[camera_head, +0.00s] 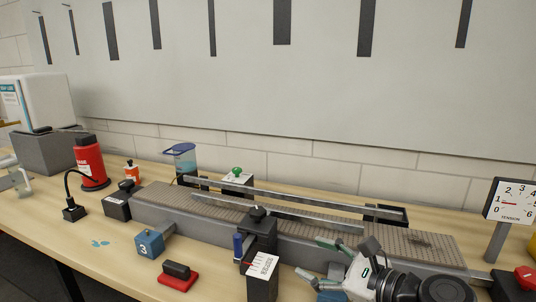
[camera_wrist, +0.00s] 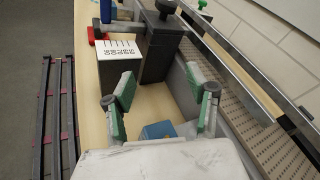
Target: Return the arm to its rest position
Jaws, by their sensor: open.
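My gripper (camera_head: 313,259) is at the lower right of the head view, low over the workbench beside the grey conveyor (camera_head: 165,210). Its green-padded fingers are apart with nothing between them. In the wrist view my gripper (camera_wrist: 158,76) also shows open, both fingertips pointing toward a dark box with a white printed label (camera_wrist: 118,50). That labelled box (camera_head: 262,275) stands just left of the fingers in the head view. A blue block (camera_wrist: 158,130) shows partly below the fingers in the wrist view, its lower part hidden by my gripper body.
A dark post with a knob (camera_head: 258,230) stands beside the conveyor, close to the labelled box. A tension dial (camera_head: 512,200) is at the right. A blue block marked 3 (camera_head: 150,244), a red-based block (camera_head: 178,276) and a red bottle (camera_head: 90,165) stand left. The front left bench is mostly clear.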

